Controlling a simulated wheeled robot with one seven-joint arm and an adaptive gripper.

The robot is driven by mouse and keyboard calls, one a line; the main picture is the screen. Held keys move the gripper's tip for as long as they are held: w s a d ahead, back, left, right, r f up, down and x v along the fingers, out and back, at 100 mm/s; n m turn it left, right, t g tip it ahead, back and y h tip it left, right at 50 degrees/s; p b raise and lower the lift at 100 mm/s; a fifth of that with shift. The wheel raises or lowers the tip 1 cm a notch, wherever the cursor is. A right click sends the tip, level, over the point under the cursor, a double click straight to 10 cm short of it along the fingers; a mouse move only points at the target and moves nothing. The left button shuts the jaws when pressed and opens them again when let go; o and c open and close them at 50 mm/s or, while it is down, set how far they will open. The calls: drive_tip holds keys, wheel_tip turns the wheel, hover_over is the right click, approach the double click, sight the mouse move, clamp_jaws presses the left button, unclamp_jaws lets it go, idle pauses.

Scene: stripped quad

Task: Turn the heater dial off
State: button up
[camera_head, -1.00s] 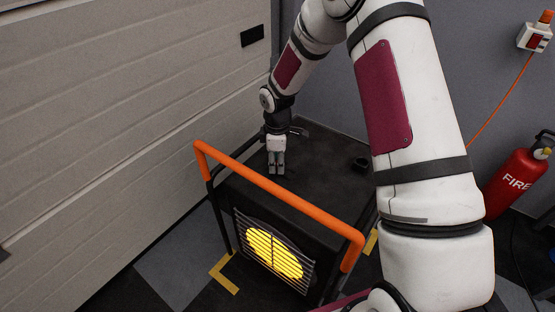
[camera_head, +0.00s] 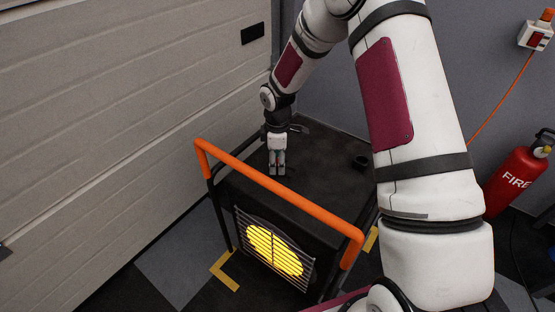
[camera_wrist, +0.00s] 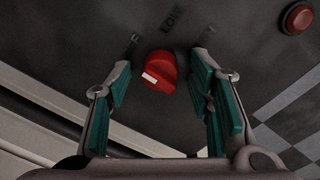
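The heater (camera_head: 325,185) is a black box with an orange handle bar (camera_head: 280,190) and a glowing yellow grille (camera_head: 273,252) on its front. The red dial (camera_wrist: 160,72) with a white pointer mark shows in the wrist view, on the heater's top panel. Its pointer is toward the lower left. Dark lettering, partly legible as "LOW" (camera_wrist: 172,20), lies around it. My gripper (camera_wrist: 163,95) is open, with its teal-padded fingers on either side of the dial, apart from it. In the head view my gripper (camera_head: 277,173) is over the heater top and the dial is hidden.
A round red button (camera_wrist: 298,18) is on the panel to the right of the dial. A pale slatted door (camera_head: 120,110) is close on the left. A fire extinguisher (camera_head: 516,180) stands at right.

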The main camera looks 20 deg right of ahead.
sight(277, 160)
wheel_tip(277, 160, up, 12)
drive_tip(key=shift+s, duration=0.25)
idle(0.3)
drive_tip(key=shift+a, duration=0.1)
drive_tip(key=s+d+r+m+h, duration=0.2)
drive_tip(key=s+r+m, duration=0.5)
drive_tip(key=s+r, duration=1.05)
drive_tip(key=s+a+r+m+y, duration=0.15)
drive_tip(key=s+m, duration=0.55)
drive_tip(key=s, duration=1.7)
wheel_tip(277, 160, up, 21)
drive_tip(key=t+p, duration=0.3)
drive_tip(key=p, duration=1.6)
drive_tip(key=shift+w+t+y, duration=0.3)
drive_tip(key=shift+w+y, duration=0.05)
